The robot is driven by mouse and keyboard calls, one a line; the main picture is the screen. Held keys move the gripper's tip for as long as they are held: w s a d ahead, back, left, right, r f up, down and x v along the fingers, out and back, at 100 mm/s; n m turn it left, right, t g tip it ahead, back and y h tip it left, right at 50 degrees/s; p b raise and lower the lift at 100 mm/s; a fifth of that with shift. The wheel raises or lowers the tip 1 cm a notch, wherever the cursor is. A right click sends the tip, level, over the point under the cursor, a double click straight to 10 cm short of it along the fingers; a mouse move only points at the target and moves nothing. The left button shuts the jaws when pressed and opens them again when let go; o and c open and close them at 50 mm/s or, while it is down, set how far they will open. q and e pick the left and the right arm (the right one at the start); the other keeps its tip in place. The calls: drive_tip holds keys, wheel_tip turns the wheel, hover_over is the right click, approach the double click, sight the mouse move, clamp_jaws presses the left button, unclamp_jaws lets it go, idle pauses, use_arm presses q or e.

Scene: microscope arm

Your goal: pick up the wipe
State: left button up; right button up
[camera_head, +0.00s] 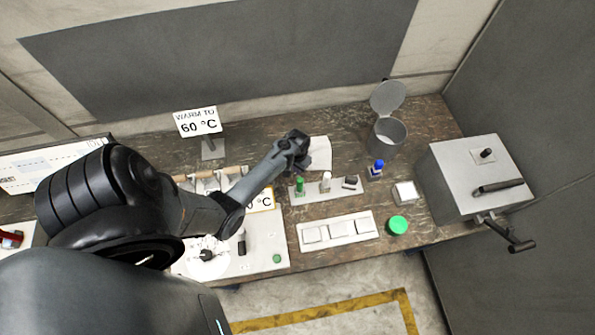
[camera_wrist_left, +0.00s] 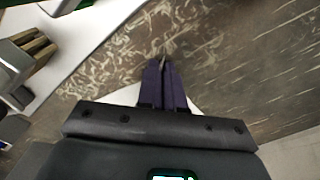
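The wipe (camera_head: 320,153) is a white piece lying on the brown marbled bench, behind the rack of small bottles. My left gripper (camera_head: 297,143) is at the wipe's left side in the head view, with its arm reaching in from the left. In the left wrist view the two dark purple fingers (camera_wrist_left: 163,68) are close together, and white parts of the wipe (camera_wrist_left: 126,96) show on both sides behind them. I cannot tell whether any of the wipe is between the fingertips. My right gripper is not in view.
A "60 °C" sign (camera_head: 198,122) stands behind the arm. A bin (camera_head: 387,135) with its lid raised, a blue-capped bottle (camera_head: 376,168), a green lid (camera_head: 397,225) and a grey metal box (camera_head: 470,180) stand to the right. A white tray (camera_head: 337,230) lies in front.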

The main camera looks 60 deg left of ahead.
use_arm(q)
clamp_jaws()
drive_tip(key=shift+r+p, duration=0.4)
drive_tip(key=shift+p, duration=0.05)
wheel_tip(320, 180, up, 6)
drive_tip(key=p, duration=0.5)
wheel_tip(320, 180, up, 5)
drive_tip(key=shift+r, duration=0.1)
wheel_tip(320, 180, up, 9)
